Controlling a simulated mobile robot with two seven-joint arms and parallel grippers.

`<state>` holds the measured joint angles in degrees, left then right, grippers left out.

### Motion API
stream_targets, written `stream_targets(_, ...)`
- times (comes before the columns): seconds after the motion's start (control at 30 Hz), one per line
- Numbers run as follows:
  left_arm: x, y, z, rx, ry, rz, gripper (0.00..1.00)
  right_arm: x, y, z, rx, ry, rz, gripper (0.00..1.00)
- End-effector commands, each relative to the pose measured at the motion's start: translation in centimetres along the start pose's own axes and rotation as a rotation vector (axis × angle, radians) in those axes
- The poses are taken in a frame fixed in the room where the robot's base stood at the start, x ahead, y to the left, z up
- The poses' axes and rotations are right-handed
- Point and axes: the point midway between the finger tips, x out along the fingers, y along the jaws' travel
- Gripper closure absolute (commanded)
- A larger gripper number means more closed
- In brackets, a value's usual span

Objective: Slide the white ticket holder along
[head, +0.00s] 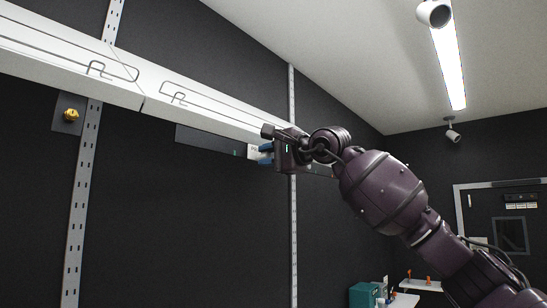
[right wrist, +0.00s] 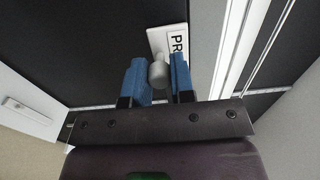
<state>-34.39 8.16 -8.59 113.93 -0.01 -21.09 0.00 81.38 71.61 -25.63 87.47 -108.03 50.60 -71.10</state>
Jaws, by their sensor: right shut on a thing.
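The white ticket holder (head: 253,150) is a small white plate with dark lettering, just under the long white shelf front in the head view. In the right wrist view the white ticket holder (right wrist: 176,38) shows the letters "PR" and a rounded grey knob (right wrist: 158,74). My right gripper (head: 265,153) reaches up to it from the right. In the right wrist view its blue fingers (right wrist: 160,82) are on either side of the knob, shut on it. My fingers hide part of the holder in the head view. My left gripper is not in view.
A dark strip (head: 205,140) lies left of the holder. Slotted metal uprights (head: 80,190) stand on the black wall. A brass knob (head: 71,115) sits on a dark plate at left.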

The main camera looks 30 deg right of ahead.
Motion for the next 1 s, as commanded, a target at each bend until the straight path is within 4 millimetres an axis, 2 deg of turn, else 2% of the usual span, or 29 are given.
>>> stream_targets(0.3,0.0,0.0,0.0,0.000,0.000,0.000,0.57,0.0,0.1,-1.9,0.001,0.003,0.002,0.98)
stream_targets(0.77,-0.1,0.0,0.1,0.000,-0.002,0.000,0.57,0.0,0.1,-2.2,0.001,0.002,0.002,0.98)
stream_targets(1.0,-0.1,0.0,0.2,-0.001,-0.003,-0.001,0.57,0.0,0.1,-3.4,0.002,0.003,0.003,0.98)
